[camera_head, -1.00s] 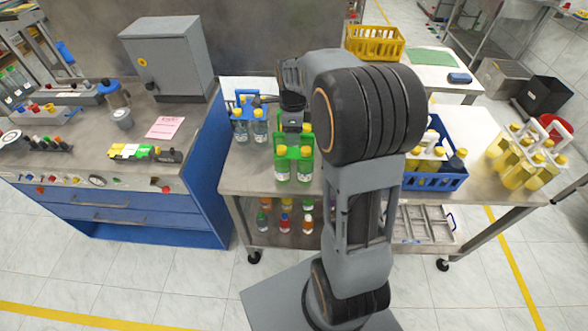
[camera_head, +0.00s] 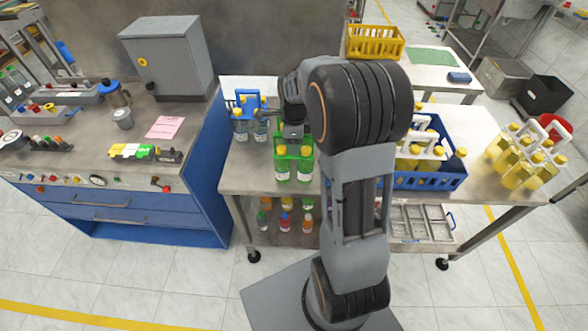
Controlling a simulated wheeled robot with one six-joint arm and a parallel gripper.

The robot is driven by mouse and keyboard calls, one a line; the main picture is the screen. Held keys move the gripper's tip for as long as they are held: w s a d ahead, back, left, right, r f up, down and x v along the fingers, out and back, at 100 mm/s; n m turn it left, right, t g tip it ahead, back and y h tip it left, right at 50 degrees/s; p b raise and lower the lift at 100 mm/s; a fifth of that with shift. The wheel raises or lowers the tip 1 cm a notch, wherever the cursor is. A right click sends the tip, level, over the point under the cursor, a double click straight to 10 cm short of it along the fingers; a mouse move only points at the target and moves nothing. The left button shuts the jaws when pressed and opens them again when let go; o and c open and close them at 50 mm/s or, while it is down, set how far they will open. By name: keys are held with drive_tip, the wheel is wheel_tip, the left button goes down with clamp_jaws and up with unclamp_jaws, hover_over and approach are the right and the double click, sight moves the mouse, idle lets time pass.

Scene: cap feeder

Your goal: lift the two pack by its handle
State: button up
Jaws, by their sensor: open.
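One two pack, a blue carrier (camera_head: 247,103) with two clear bottles (camera_head: 260,130) with yellow caps, stands upright at the left end of the cart top. My wrist partly hides the top of the green carrier.
My arm covers the middle of the cart top (camera_head: 236,184). A blue crate (camera_head: 428,181) of yellow-capped bottles stands to its right, with yellow bottle packs (camera_head: 525,158) beyond. A blue workbench (camera_head: 205,165) stands close on the left. A lower shelf holds small bottles.

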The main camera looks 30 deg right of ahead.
drive_tip(key=shift+f, duration=0.2)
idle(0.3)
clamp_jaws()
drive_tip(key=shift+r, duration=0.1)
idle(0.4)
